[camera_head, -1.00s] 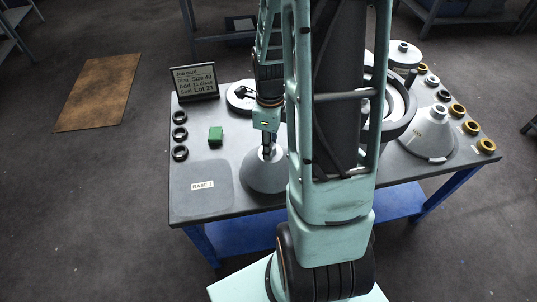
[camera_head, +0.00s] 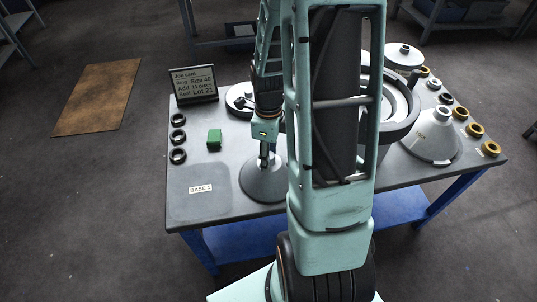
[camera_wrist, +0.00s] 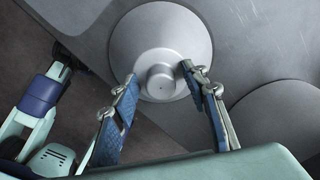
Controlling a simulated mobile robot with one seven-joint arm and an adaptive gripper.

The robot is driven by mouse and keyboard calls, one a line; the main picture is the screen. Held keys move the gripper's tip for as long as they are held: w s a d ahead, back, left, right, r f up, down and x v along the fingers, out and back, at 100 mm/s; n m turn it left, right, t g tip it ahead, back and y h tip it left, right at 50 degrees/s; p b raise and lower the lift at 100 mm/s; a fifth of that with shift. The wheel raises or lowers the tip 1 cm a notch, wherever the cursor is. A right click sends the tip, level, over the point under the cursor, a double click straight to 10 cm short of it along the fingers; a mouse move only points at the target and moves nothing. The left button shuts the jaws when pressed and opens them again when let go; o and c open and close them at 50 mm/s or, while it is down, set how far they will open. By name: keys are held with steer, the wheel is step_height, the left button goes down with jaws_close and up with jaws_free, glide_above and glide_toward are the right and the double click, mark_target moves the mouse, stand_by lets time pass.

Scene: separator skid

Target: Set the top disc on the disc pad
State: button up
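A grey cone-shaped disc (camera_head: 264,186) with a raised hub is near the front edge of the table in the head view. My gripper (camera_head: 263,163) is above it, with its fingers at the hub. Whether the disc touches the table is unclear. A flat grey pad (camera_head: 190,205) labelled BASE 1 lies to the left of the disc. I read no disc pad label.
A green block (camera_head: 214,139), several black rings (camera_head: 178,137) and a job card (camera_head: 194,83) are on the left. Another cone disc (camera_head: 432,140) and several brass rings (camera_head: 475,130) are on the right. My arm hides the table's middle.

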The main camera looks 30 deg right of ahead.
step_height(320, 180, up, 12)
steer(key=p, duration=0.2)
steer(key=shift+r, duration=0.2)
stand_by(0.6)
